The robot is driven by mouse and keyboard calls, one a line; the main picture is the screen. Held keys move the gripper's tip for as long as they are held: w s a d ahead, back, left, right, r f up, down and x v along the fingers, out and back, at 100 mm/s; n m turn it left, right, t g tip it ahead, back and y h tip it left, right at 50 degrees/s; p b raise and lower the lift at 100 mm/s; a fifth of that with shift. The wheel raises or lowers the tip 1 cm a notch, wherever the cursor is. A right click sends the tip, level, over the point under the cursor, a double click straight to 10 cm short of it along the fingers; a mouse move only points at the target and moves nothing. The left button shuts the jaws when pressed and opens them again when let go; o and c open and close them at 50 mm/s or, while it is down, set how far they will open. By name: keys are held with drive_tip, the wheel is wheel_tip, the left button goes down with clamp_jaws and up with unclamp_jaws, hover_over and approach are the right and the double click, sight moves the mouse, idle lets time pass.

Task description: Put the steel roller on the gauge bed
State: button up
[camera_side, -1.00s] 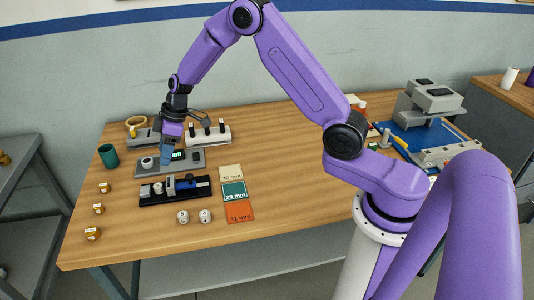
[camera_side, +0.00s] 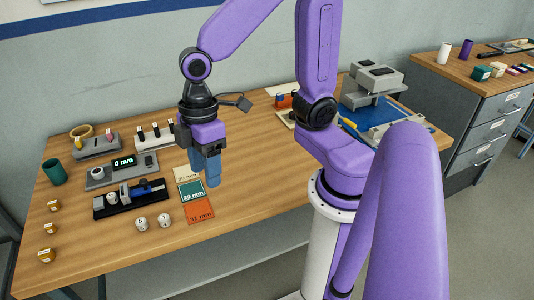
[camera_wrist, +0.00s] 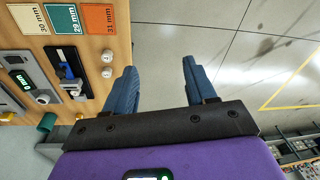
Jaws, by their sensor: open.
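Two small pale metallic rollers, one at left (camera_side: 141,223) and one at right (camera_side: 165,220), stand on the table in front of a black bed (camera_side: 117,210) with a blue slide. The wrist view shows them too, as an upper roller (camera_wrist: 107,55) and a lower roller (camera_wrist: 107,73). Another pale cylinder (camera_side: 112,199) sits on the black bed. A grey gauge (camera_side: 144,162) with a "0 mm" display stands behind it, with a round pale part (camera_side: 97,174) at its left. Which is the task's roller or bed, I cannot tell. My gripper (camera_side: 207,175) is open and empty above the size cards.
Cards marked 30 mm (camera_side: 187,174), 29 mm (camera_side: 191,190) and 31 mm (camera_side: 199,211) lie right of the black bed. Several small brass-coloured pieces (camera_side: 50,228) and a green cup (camera_side: 54,172) are at left. Grey racks (camera_side: 96,147) stand behind. A blue mat with a grey machine (camera_side: 371,90) is at right.

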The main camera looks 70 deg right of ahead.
drive_tip(key=s+d+h, duration=0.1)
drive_tip(key=s+d, duration=0.6)
drive_tip(key=s, duration=0.3)
drive_tip(key=shift+s+r, duration=0.2)
drive_tip(key=shift+r, duration=0.05)
